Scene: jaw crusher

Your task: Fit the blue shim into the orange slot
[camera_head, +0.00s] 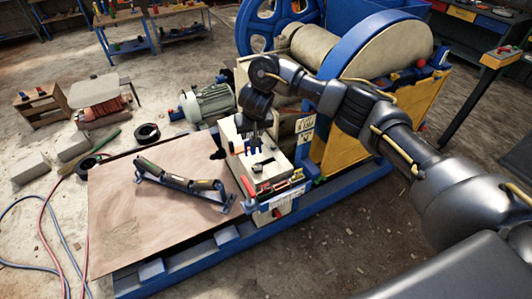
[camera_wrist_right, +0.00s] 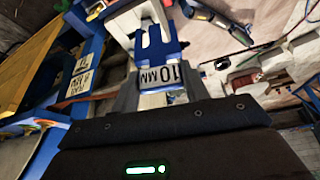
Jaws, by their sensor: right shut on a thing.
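The blue shim (camera_wrist_right: 155,45) is a forked plate with a "10 MM" label (camera_wrist_right: 178,75). In the right wrist view it sticks out beyond the fingers of my right gripper (camera_wrist_right: 158,97), which is shut on its labelled end. In the head view the right gripper (camera_head: 256,140) points down with the shim (camera_head: 256,151) under it, over a pale block (camera_head: 262,168) on the crusher's front. I cannot tell whether the shim touches the block. I cannot make out an orange slot in either view. My left gripper is not in view.
A brown sheet (camera_head: 130,225) lies left of the block, with a dark tool-like assembly (camera_head: 180,185) on it. The yellow crusher body (camera_head: 355,140) and big blue-rimmed wheel (camera_head: 375,45) stand right and behind. A grey motor (camera_head: 207,104) stands behind left. Coloured small parts (camera_head: 283,189) sit at the block's front.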

